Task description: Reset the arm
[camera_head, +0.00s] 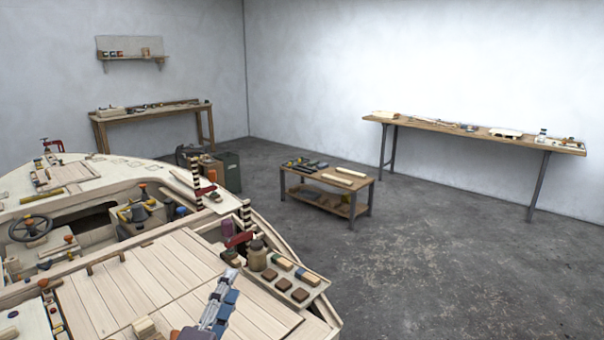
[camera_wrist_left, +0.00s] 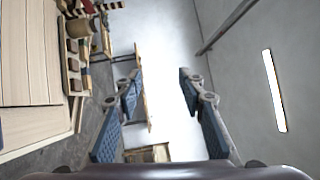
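My left gripper (camera_head: 222,303) shows at the bottom of the head view, with blue pads and grey links, above the plywood deck of the boat hull (camera_head: 142,275). In the left wrist view the gripper (camera_wrist_left: 162,100) has its two blue-padded fingers spread wide apart, with nothing between them. It is open and empty. Beyond the fingers are pale wall, a bench and floor. My right gripper is in neither view.
A tray (camera_head: 318,290) with several blocks and a jar (camera_head: 257,256) lies close to my left gripper on the hull's edge. A low wooden table (camera_head: 362,186) and a long bench (camera_head: 425,126) stand farther off. The grey floor (camera_head: 450,260) at right is clear.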

